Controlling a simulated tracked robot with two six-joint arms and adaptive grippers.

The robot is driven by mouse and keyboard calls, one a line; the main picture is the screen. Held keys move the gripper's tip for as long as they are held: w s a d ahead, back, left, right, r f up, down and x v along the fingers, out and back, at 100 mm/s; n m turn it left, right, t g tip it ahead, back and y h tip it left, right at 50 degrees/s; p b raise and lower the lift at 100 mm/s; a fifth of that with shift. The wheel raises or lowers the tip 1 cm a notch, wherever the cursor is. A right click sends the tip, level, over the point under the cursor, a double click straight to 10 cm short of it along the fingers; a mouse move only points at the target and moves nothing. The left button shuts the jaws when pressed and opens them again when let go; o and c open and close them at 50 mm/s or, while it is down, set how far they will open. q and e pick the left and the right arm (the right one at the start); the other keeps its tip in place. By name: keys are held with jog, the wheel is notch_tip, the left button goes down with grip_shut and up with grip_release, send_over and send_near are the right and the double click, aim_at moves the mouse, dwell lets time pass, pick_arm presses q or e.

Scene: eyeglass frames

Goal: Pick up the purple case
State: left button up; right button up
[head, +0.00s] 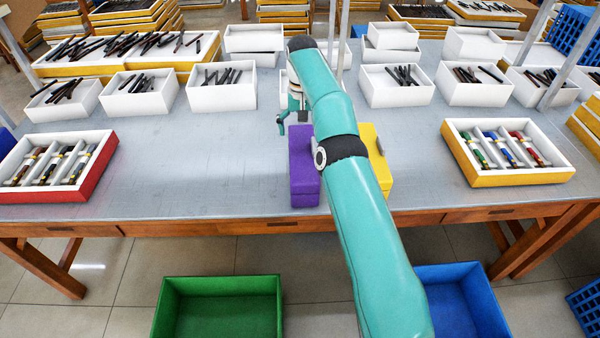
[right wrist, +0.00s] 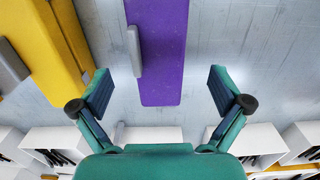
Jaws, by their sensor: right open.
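The purple case (head: 303,172) lies on the grey table near its front edge, left of my right arm. My right gripper (head: 293,119) is just beyond the case's far end in the head view. In the right wrist view the gripper (right wrist: 160,82) is open and empty. The purple case (right wrist: 165,45) shows between its two fingers, apart from both, with a grey piece on its side. A yellow case (head: 378,150) stands beside the purple one, partly hidden by my right arm. My left gripper is not in view.
White boxes (head: 142,100) with dark glasses parts line the back. A red-sided tray (head: 100,170) sits left and a yellow-sided tray (head: 520,180) right. A green bin (head: 220,285) and a blue bin (head: 465,275) stand in front of the table. The table left of the purple case is clear.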

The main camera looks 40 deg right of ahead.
aim_at(303, 152)
notch_tip(303, 152, down, 3)
jog(key=shift+w+d+f+b, duration=0.1)
jog(key=shift+w+f+b, duration=0.1)
jog(key=shift+b, duration=0.25)
jog(key=shift+s+f, duration=0.2)
jog(key=shift+f, duration=0.85)
jog(key=shift+s+f+b, duration=0.1)
jog(key=shift+f+b, duration=0.2)
jog(key=shift+f, duration=1.9)
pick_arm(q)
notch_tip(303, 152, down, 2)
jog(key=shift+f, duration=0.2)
pick_arm(e)
jog(key=c, duration=1.2)
jog(key=shift+r, duration=0.2)
notch_tip(303, 152, up, 9)
jog(key=shift+f+p, duration=0.15)
jog(key=shift+p, duration=0.75)
pick_arm(q)
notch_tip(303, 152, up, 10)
jog(key=p, duration=0.8)
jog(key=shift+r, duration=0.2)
pick_arm(e)
jog(key=shift+s+r, duration=0.1)
jog(key=shift+r, duration=5.35)
